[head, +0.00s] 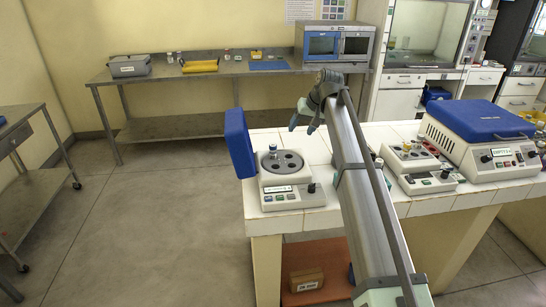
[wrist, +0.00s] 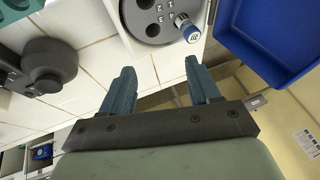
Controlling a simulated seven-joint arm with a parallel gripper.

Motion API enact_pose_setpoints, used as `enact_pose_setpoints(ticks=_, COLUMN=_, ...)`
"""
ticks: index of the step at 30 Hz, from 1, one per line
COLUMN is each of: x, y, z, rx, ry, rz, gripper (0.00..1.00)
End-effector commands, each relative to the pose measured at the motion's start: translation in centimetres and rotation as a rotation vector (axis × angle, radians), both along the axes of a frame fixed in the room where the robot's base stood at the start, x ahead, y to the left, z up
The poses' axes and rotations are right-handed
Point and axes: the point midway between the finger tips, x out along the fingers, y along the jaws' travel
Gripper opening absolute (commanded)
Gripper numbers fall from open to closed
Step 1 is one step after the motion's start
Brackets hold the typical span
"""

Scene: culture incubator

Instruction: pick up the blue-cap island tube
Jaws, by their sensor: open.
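The blue-cap tube (head: 273,148) stands in one hole of the round grey rotor (head: 291,170) of a small white device at the island's left end. In the wrist view the tube (wrist: 187,27) shows a blue cap with a pale label on its top, and the rotor (wrist: 133,17) has numbered holes. Its lower part is hidden in the hole. My gripper (head: 303,123) is open and empty above the island, behind and to the right of the tube. In the wrist view its fingertips (wrist: 159,68) point toward the device, with the tube beyond and apart from them.
The device's raised blue lid (head: 239,143) stands left of the rotor. A second small device (head: 418,170) with a yellow-capped item and a large blue-lidded machine (head: 478,135) stand at the right. Bare white tiles (head: 325,195) lie beside the left device. A metal bench (head: 200,73) runs along the wall.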

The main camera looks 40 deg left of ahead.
Motion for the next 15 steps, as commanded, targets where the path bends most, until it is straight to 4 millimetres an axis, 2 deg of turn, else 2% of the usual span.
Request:
enact_pose_setpoints(ticks=1, x=-1.1, y=1.6, z=0.4, rx=-0.031, ry=-0.048, rz=0.067, gripper=0.61)
enact_pose_setpoints(ticks=6, x=-3.4, y=4.4, z=1.3, rx=-0.118, ry=-0.172, rz=0.237, gripper=0.61)
enact_pose_setpoints(ticks=11, x=-4.3, y=5.4, z=1.6, rx=-0.152, ry=-0.219, rz=0.304, gripper=0.61)
enact_pose_setpoints(ticks=15, x=-4.2, y=5.8, z=0.9, rx=-0.157, ry=-0.224, rz=0.311, gripper=0.61)
